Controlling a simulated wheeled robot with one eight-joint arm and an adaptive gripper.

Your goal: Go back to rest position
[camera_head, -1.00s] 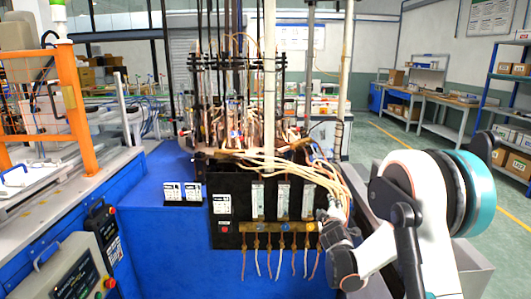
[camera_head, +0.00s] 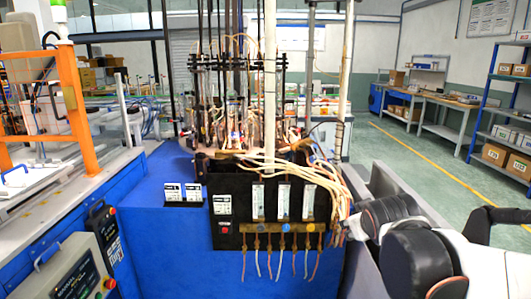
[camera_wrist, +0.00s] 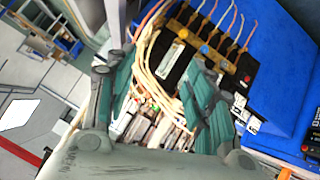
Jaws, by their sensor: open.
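My gripper (camera_wrist: 160,95) is open in the wrist view, with its two teal finger pads apart and no object held between them. Beyond the pads are the pale hoses (camera_wrist: 158,60) and the black valve panel (camera_wrist: 183,52) of the flame sealing machine, seen turned over. In the head view my arm comes in from the lower right. Its end lies beside the right edge of the black panel (camera_head: 236,186), near the bundle of hoses (camera_head: 318,172). My gripper's fingers are mostly hidden there by my own arm, and whether they touch the hoses cannot be told.
The blue machine base (camera_head: 160,240) carries the panel and the burner rods. An orange frame (camera_head: 72,95) and a control box (camera_head: 72,270) stand at the left. Blue shelving (camera_head: 505,110) stands at the right. Floor with a yellow line (camera_head: 425,150) is open behind my arm.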

